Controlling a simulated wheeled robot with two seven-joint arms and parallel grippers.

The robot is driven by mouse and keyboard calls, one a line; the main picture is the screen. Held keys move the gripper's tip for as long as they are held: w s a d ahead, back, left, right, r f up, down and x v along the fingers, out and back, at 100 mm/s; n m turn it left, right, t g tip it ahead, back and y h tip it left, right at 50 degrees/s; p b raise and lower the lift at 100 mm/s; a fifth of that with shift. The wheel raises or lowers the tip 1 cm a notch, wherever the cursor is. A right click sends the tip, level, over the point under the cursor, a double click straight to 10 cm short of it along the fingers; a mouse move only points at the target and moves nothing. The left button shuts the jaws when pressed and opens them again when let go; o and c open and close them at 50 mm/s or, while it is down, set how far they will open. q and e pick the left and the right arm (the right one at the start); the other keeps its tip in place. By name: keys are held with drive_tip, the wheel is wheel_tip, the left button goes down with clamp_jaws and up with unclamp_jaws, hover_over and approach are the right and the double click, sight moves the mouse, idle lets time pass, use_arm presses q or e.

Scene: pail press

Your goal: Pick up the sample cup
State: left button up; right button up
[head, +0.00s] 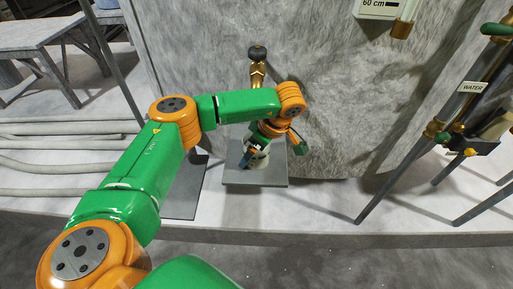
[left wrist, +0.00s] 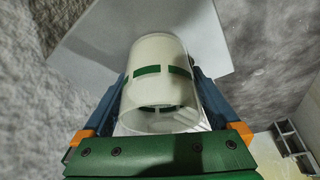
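The sample cup (left wrist: 160,62) is a whitish cup with green marks, seen between the two blue fingers of my left gripper (left wrist: 164,98) in the left wrist view. One finger lies along each side, with no clear gap showing. Contact cannot be told. In the head view my left gripper (head: 257,156) is low at the grey plate (head: 277,178) by the wall. The cup there (head: 262,162) is mostly hidden by the gripper and appears to stand on the plate. My right gripper is out of view.
A brass tap (head: 257,72) sticks out of the stone wall just above and behind my left wrist. A water pipe stand (head: 462,112) with thin legs is at the right. Several grey pipes (head: 60,160) and a bench (head: 35,33) are at the left.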

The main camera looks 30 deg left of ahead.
use_arm(q)
drive_tip(key=c, duration=1.3)
